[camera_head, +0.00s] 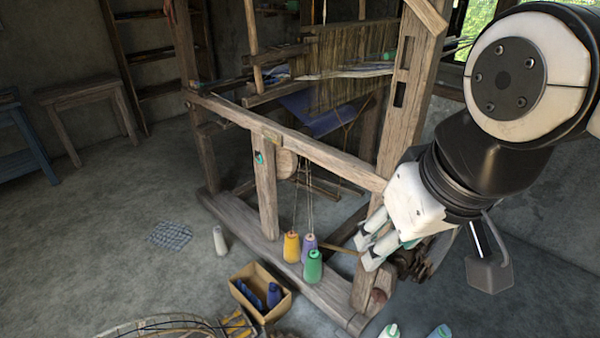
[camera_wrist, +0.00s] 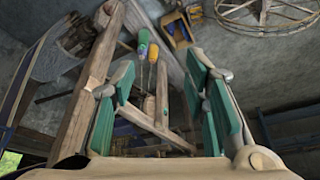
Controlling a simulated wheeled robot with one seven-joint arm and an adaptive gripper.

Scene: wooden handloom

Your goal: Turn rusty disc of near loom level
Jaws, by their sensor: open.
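The wooden loom (camera_head: 320,156) stands in the middle of the head view. Dark brown, rusty-looking round parts (camera_head: 414,262) show low behind its near post, partly hidden by my gripper. Dark round parts also show at the upper left of the wrist view (camera_wrist: 76,38). A small reddish-brown round piece (camera_head: 377,297) sits at the post's foot. I cannot tell which is the disc of the task. My gripper (camera_head: 368,243) is open beside the near post, above these parts. In the wrist view, nothing lies between its green pads (camera_wrist: 163,85).
A cardboard box (camera_head: 262,308) with blue spools is on the floor. A wicker-like wheel (camera_head: 165,325) lies at the front. Floor at left is mostly clear.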

